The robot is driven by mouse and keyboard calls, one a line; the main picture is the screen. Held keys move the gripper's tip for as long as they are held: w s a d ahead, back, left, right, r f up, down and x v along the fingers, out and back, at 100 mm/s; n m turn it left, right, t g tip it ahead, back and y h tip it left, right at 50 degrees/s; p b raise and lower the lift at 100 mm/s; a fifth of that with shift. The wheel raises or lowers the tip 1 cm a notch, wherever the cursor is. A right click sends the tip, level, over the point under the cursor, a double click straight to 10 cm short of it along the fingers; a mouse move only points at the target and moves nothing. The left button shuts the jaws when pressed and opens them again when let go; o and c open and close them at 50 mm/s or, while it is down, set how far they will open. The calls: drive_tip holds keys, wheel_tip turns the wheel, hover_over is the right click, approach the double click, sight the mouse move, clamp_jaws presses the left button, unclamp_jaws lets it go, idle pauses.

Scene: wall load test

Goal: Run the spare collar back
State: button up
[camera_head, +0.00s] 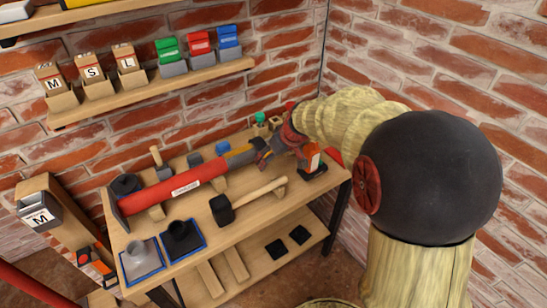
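My arm comes in from the right, and my gripper (264,158) is over the back right of the workbench, at the right end of a long red tube (160,193). The tube has a white label and lies slanted above the bench top.
A wall shelf (150,92) above holds labelled boxes and coloured bins. Brick walls close the corner behind.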

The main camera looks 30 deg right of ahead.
drive_tip(key=shift+s+a+f, duration=0.1)
drive_tip(key=shift+s+f, duration=0.1)
drive_tip(key=shift+f, duration=0.15)
drive_tip(key=o, duration=1.7)
drive_tip(key=shift+w+r, duration=0.15)
drive_tip(key=shift+r, duration=0.05)
drive_tip(key=shift+r, duration=0.15)
drive_tip(key=shift+r, duration=0.3)
drive_tip(key=v, duration=1.1)
drive_tip(key=shift+s, duration=0.3)
